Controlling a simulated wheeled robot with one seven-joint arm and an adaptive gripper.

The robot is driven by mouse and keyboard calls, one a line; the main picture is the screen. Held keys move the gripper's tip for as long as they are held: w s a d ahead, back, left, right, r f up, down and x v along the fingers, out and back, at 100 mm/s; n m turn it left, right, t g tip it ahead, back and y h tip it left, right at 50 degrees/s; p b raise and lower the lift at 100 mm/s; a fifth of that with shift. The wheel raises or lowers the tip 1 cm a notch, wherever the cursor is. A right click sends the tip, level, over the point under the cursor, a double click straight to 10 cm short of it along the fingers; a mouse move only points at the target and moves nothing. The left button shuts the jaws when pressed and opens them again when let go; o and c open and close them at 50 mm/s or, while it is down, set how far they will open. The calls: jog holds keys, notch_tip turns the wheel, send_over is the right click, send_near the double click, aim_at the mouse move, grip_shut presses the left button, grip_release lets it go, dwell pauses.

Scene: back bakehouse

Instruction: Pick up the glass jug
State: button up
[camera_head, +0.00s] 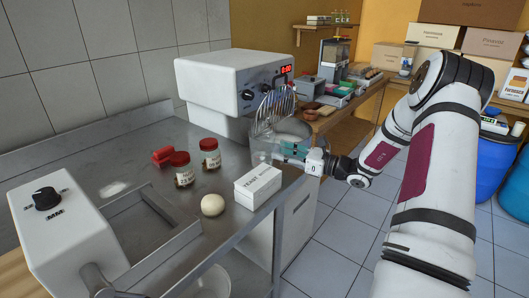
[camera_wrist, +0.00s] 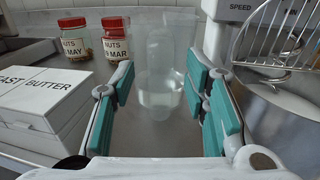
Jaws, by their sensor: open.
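The clear glass jug (camera_wrist: 162,92) stands upright on the steel counter in the wrist view, with a little clear liquid low in it. My gripper (camera_wrist: 160,78) is open, its teal-padded fingers on either side of the jug in that view. A gap shows between the jug and the left pads; the right pads look close to its edge. I cannot tell how deep the jug sits between the fingers. In the head view my gripper (camera_head: 288,150) is at the counter's right end, in front of the mixer bowl, and the jug is hard to make out there.
A white mixer (camera_head: 238,80) with a wire whisk guard (camera_head: 272,108) stands behind. Beyond the counter's right edge is floor.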

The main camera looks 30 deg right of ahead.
jog(key=shift+w+a, duration=0.2)
jog(key=shift+w, duration=0.1)
grip_shut()
jog(key=shift+r, duration=0.2)
